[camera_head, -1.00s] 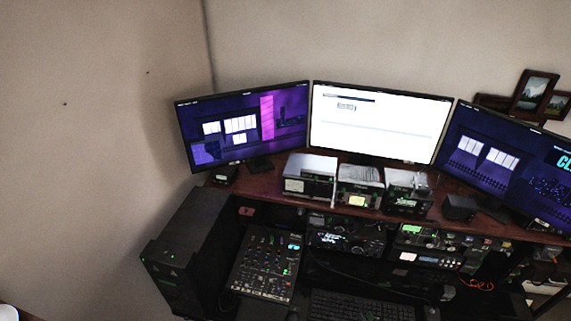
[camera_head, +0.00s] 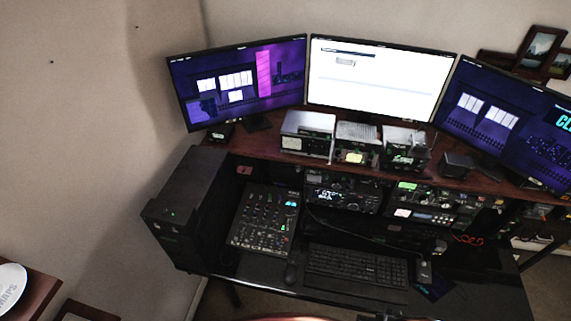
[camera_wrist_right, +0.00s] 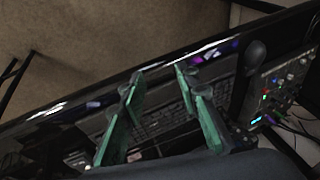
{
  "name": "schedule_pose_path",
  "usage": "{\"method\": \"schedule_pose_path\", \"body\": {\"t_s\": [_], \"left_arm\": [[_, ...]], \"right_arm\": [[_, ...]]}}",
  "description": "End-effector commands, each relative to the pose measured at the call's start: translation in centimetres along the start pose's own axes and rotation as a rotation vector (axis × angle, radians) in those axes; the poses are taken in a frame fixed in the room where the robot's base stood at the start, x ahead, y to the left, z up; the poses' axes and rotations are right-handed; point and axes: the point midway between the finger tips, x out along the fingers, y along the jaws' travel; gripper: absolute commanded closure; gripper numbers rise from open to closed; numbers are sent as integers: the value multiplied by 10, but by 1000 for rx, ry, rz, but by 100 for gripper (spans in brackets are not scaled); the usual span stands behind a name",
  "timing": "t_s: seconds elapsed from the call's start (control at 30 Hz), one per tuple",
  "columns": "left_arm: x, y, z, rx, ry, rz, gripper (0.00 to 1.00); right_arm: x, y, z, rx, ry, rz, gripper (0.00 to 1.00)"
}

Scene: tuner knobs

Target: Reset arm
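My right gripper (camera_wrist_right: 158,82) shows in the right wrist view with its two green-sided fingers apart and nothing held between them. It is over the black desk, with the keyboard (camera_wrist_right: 165,112) visible beyond and between the fingers. The mouse (camera_wrist_right: 256,54) and the mixer with its knobs (camera_wrist_right: 284,86) are to the right of the fingers in that view. In the head view the mixer (camera_head: 265,220) lies between the black computer tower and the keyboard (camera_head: 357,267). Neither gripper shows in the head view. My left gripper is not in view.
Three monitors, with a white-screened one (camera_head: 380,78) in the middle, stand on the wooden shelf (camera_head: 262,149). Radio units (camera_head: 342,192) sit below it. The black tower (camera_head: 185,210) stands at the left. A white plate (camera_head: 9,288) is at the lower left.

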Motion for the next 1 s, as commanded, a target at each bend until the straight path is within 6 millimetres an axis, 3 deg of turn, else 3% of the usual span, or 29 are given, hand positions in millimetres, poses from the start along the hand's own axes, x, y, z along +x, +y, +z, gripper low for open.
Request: {"method": "schedule_pose_path", "body": {"t_s": [0.4,0.43,0.77,1.0], "left_arm": [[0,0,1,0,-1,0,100],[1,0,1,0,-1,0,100],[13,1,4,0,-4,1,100],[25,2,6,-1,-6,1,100]], "right_arm": [[-73,50,3,-295,-13,300,70],[-71,53,4,-305,-18,311,70],[13,72,16,-304,-48,296,70],[94,94,40,-309,-81,288,70]]}}
